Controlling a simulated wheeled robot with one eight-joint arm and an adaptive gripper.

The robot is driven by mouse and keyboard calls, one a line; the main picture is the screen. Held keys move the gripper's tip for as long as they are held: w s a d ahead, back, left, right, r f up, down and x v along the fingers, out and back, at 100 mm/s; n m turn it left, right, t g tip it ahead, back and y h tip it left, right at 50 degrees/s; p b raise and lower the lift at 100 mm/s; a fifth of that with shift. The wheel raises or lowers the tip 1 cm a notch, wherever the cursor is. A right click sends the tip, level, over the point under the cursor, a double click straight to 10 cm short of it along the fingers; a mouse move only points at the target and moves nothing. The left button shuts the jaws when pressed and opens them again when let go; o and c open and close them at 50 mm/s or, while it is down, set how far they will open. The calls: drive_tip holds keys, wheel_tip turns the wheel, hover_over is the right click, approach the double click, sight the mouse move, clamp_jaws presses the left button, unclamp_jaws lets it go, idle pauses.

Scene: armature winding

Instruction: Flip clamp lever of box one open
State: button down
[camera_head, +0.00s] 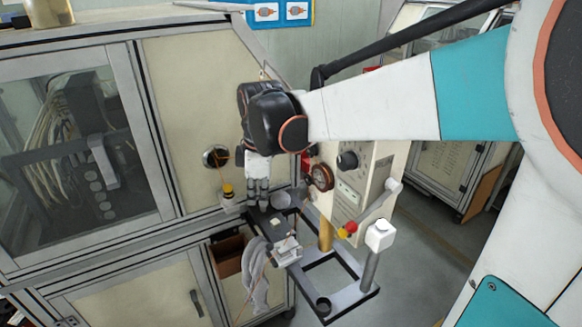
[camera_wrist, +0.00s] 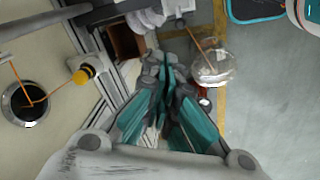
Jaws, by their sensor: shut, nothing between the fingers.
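My gripper (camera_head: 258,198) points down over a dark plate on the machine's shelf. In the wrist view its teal-sided fingers (camera_wrist: 165,62) are together, with nothing seen between them. The yellow-capped post (camera_head: 228,190) stands left of the gripper; it also shows in the wrist view (camera_wrist: 82,75). A grey metal clamp-like block (camera_head: 287,252) sits on the frame in front, apart from the gripper. I cannot tell which part is the clamp lever of box one; the fingers may hide it.
A cream control box (camera_head: 352,180) with dial and knobs stands right of the gripper. A round port with orange wire (camera_head: 215,156) is in the cabinet wall. A clear disc (camera_wrist: 212,68) lies right of the fingers. A dark open frame (camera_head: 340,300) juts forward; floor beyond is free.

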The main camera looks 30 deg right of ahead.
drive_tip(key=s+a+f+m+t+b, duration=0.1)
drive_tip(key=s+f+m+t+b, duration=0.1)
drive_tip(key=s+f+m+b, duration=0.3)
drive_tip(key=s+a+f+m+t+b, duration=0.1)
drive_tip(key=s+f+m+t+b, duration=0.2)
drive_tip(key=s+f+m+b, duration=0.3)
drive_tip(key=s+m, duration=0.1)
drive_tip(key=s, duration=0.4)
drive_tip(key=shift+a, duration=0.3)
drive_tip(key=c, duration=1.6)
unclamp_jaws()
drive_tip(key=shift+s+f+m+b, duration=0.15)
drive_tip(key=shift+s+m+b, duration=0.05)
drive_tip(key=shift+m+b, duration=0.15)
